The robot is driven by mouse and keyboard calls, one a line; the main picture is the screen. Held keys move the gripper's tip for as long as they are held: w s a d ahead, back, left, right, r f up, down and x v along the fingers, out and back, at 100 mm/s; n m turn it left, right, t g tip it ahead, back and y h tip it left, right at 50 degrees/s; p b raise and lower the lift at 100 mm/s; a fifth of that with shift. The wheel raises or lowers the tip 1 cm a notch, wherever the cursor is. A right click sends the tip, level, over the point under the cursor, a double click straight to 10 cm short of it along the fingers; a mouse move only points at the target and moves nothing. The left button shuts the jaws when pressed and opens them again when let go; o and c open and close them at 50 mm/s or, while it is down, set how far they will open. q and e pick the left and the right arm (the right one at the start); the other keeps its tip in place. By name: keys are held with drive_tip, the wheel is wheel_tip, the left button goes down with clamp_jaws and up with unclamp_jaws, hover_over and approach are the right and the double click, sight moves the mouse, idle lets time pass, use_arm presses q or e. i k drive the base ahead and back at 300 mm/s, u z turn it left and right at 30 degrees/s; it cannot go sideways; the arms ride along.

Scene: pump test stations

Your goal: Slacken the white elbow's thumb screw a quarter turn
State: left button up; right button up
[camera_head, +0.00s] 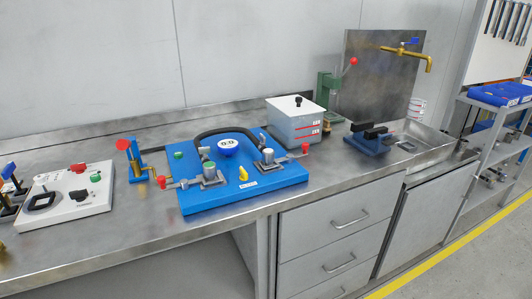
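A blue pump test board (215,205) lies on the steel bench. A black hose (222,131) arches over its back. A small pale piece (204,151) shows at the hose's left end, and another pale piece (263,137) near its right end; I cannot tell which is the white elbow. No thumb screw can be made out at this size. A yellow knob (243,174) is at the front middle. Neither gripper is in view.
Left are a blue stand with a red knob (135,160) and a white control box (65,211). Right are a lidded grey box (293,122), a green press (326,90), a blue vise (371,143) and a sink (425,142).

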sight(262, 137)
drive_tip(key=z, duration=1.05)
drive_tip(key=i, duration=0.95)
drive_tip(key=u, duration=2.3)
